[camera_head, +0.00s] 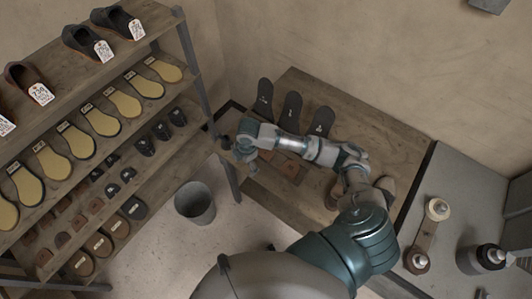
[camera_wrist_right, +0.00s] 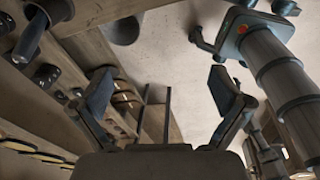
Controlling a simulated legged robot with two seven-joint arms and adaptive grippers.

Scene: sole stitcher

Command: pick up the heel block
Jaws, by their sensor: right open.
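Several small dark blocks that look like heel blocks (camera_head: 145,146) stand in a row on a middle shelf. Brown block-like pieces (camera_head: 290,169) also lie on the wooden bench, partly hidden by my right arm. I cannot tell which one is the heel block meant. My right gripper (camera_head: 243,152) is over the bench's left edge, right of the shelf blocks and apart from them. In the right wrist view its two fingers (camera_wrist_right: 163,92) are spread with nothing between them. My left gripper is not seen.
The shelf rack (camera_head: 192,70) on the left holds shoes with tags, yellow soles and brown pieces. A grey bucket (camera_head: 195,203) stands on the floor between rack and bench. A grey machine table (camera_head: 462,190) is at right.

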